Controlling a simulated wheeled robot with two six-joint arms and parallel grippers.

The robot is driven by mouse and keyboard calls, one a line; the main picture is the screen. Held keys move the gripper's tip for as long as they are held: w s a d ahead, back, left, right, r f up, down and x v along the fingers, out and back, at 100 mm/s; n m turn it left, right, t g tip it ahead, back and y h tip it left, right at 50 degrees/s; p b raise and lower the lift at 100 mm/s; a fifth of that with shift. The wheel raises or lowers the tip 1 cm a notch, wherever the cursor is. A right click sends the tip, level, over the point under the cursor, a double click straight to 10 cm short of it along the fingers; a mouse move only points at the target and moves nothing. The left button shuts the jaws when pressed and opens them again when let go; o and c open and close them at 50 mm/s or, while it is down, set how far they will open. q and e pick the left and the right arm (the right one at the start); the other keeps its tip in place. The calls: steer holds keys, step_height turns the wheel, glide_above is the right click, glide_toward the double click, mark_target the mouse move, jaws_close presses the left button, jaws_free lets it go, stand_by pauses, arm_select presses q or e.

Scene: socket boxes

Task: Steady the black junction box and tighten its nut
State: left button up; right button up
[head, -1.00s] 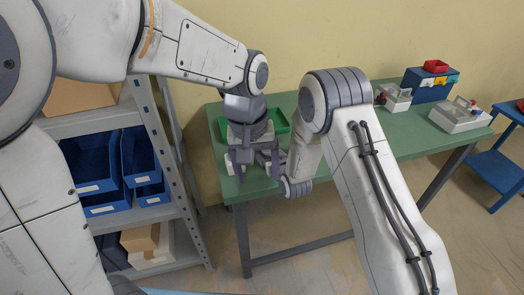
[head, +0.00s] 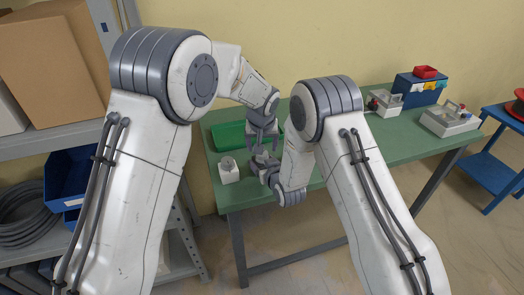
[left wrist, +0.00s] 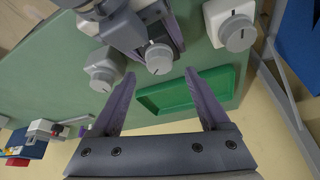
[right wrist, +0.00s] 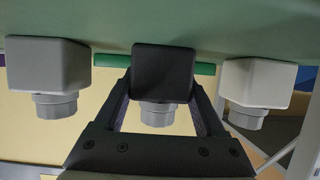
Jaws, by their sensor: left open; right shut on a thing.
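The black junction box (right wrist: 163,68) sits between the fingers of my right gripper (right wrist: 163,95), which is shut on it. Its round grey nut (right wrist: 157,115) faces the right wrist camera, and also shows in the left wrist view (left wrist: 158,58). In the head view, my right gripper (head: 264,168) is at the table's left part, and the black box is hard to make out there. My left gripper (head: 262,143) is open and empty just behind and above it. In the left wrist view, its spread fingers (left wrist: 160,74) point towards the nut, apart from it.
A white box (right wrist: 258,82) and a grey box (right wrist: 47,65), each with a round nut, stand on either side of the black one. A green tray (left wrist: 225,80) lies behind. Other fixtures (head: 450,120) and a blue bin (head: 416,88) are farther right on the green table (head: 400,150).

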arm_select(q)
steer(key=shift+x, duration=1.9)
jaws_close()
steer(key=shift+m, duration=0.3)
steer(key=m, duration=0.1)
steer(key=m+h, duration=0.1)
steer(key=m, duration=0.2)
steer(key=shift+a+g+h, duration=0.25)
steer(key=shift+g+h, duration=0.05)
steer(key=shift+h, duration=0.1)
steer(key=m+h, duration=0.1)
steer(key=m, duration=0.3)
steer(key=shift+a+g, duration=0.1)
steer(key=shift+g, duration=0.3)
steer(key=shift+m, duration=0.4)
